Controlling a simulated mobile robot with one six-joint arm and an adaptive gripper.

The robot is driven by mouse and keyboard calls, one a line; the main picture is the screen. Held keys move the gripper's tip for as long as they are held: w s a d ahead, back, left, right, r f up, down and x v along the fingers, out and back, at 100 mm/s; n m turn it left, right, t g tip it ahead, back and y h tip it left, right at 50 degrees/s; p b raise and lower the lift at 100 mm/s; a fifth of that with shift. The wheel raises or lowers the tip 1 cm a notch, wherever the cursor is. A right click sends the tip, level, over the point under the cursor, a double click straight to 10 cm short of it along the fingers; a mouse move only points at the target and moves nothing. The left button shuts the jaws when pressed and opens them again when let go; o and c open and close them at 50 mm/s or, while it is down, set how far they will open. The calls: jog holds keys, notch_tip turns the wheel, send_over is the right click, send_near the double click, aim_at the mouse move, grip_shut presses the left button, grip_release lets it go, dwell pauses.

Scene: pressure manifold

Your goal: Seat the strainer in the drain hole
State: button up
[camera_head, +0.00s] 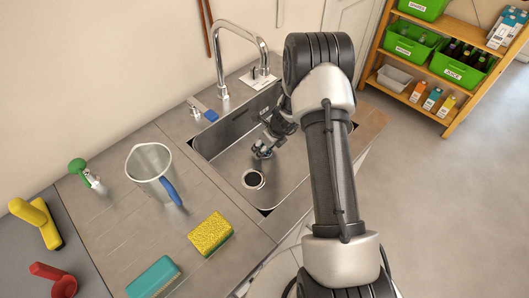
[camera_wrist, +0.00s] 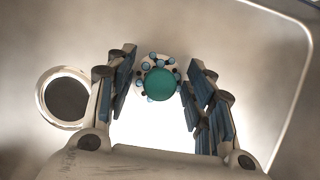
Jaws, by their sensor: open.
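The strainer (camera_wrist: 144,66) is a small round disc with holes and a green knob (camera_wrist: 160,84) on top. In the wrist view it shows between the fingers of my gripper (camera_wrist: 160,80), which is open, with a gap on both sides of the knob. The drain hole (camera_wrist: 66,98) is a dark round opening with a pale metal rim, to the left of the strainer and apart from it. In the head view my gripper (camera_head: 262,150) is low in the sink, just behind the drain hole (camera_head: 253,179). The strainer cannot be made out there.
The steel sink (camera_head: 226,133) has walls close around my gripper. A tap (camera_head: 243,32) arches over its back left. On the counter to the left stand a metal jug (camera_head: 150,160), a yellow sponge (camera_head: 210,234) and a teal block (camera_head: 153,277). Shelves (camera_head: 420,75) are at right.

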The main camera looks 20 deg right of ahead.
jog(key=shift+r, duration=0.1)
jog(key=shift+c, duration=0.5)
jog(key=shift+s, duration=0.1)
grip_shut()
